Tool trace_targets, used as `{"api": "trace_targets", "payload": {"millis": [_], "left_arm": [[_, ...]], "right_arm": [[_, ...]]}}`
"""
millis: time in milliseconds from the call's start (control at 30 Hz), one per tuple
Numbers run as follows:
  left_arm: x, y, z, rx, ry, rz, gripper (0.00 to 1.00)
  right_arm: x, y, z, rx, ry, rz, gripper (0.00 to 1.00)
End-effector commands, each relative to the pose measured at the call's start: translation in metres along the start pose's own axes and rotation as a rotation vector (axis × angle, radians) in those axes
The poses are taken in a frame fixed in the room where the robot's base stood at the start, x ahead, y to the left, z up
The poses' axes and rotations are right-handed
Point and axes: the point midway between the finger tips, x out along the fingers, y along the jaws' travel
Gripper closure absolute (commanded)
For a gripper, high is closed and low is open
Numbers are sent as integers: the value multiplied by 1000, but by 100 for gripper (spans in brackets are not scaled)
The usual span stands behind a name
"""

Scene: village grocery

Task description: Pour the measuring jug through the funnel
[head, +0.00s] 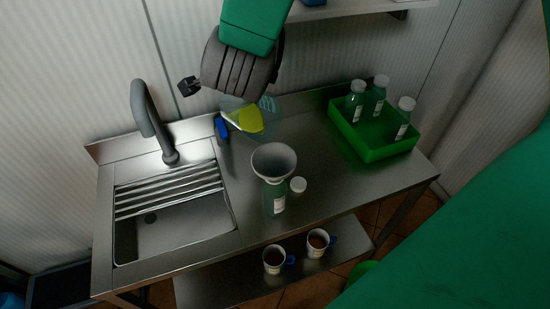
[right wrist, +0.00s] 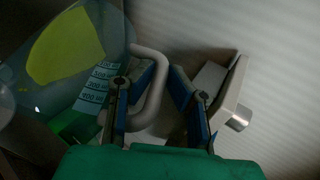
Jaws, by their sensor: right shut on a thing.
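The clear measuring jug (head: 268,104) holds yellow-green liquid and has a printed scale. It hangs near the back of the steel counter, behind and slightly left of the funnel. It also shows in the right wrist view (right wrist: 118,45), with its grey handle (right wrist: 160,62) between the blue fingers. My right gripper (head: 221,128) is shut on that handle; its dark body hides part of the jug. How far the jug is tilted is hard to tell. The grey funnel (head: 274,160) sits in the mouth of an upright clear bottle (head: 274,200). My left gripper is out of view.
A white cap (head: 298,185) lies right of the bottle. A green crate (head: 372,154) with three capped bottles stands at the back right. The sink (head: 175,232) and tap (head: 152,125) are left. Two mugs (head: 274,261) stand on the lower shelf. The counter's right front is clear.

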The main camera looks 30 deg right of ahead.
Motion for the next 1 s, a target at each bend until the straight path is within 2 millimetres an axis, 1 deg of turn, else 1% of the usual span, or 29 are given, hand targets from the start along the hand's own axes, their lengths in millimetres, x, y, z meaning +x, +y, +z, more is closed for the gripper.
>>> {"api": "trace_targets", "payload": {"millis": [33,267,767,1000], "left_arm": [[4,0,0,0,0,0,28],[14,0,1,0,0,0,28],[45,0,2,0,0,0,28],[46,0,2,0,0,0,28]], "right_arm": [[-1,1,1,1,-3,-10,100],[-7,-1,0,15,-10,-49,100],[-28,3,-13,57,-33,-148,100],[-34,2,-12,62,-36,-161,100]]}}
